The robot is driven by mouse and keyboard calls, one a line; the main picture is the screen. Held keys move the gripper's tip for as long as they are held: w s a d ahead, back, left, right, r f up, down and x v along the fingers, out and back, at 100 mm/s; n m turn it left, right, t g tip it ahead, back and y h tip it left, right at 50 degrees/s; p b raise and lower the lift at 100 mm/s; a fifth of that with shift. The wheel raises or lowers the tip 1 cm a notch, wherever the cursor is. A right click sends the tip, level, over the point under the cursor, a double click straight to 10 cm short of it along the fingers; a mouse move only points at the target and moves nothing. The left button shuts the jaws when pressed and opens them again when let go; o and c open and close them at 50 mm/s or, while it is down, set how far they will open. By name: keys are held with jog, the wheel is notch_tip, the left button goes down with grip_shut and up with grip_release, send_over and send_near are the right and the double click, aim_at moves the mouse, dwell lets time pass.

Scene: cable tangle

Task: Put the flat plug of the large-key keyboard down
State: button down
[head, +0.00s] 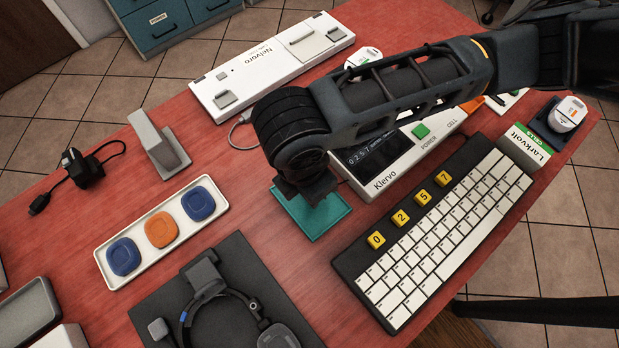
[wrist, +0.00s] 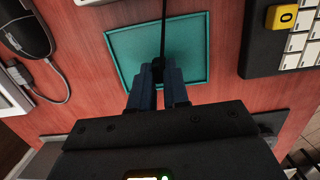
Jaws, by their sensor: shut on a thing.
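My gripper (head: 308,190) hangs just above the teal square tray (head: 318,222). In the wrist view its fingers (wrist: 160,82) are closed on a small black plug (wrist: 158,64), mostly hidden between them. A thin black cable (wrist: 164,25) runs from it across the tray (wrist: 197,78) to the top of the picture. The head view does not show the plug, and whether it touches the tray is unclear. The keyboard (head: 445,235) with large yellow keys 0, 2, 5, 7 lies right of the tray; its corner shows in the wrist view (wrist: 255,55).
The white Klervo device (head: 380,182) stands close behind the tray. A dark mouse (wrist: 25,32) with a grey cable lies left in the wrist view. A headset (head: 215,300), a white tray of discs (head: 168,197), a grey stand (head: 158,145) and a black adapter (head: 82,168) lie leftward.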

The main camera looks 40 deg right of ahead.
jog(key=shift+f, duration=0.35)
jog(key=shift+f, duration=0.2)
jog(key=c, duration=1.1)
grip_release()
notch_tip(320, 180, up, 12)
jog(key=a, duration=0.1)
jog(key=shift+a+r, duration=0.15)
jog(key=shift+a, duration=0.05)
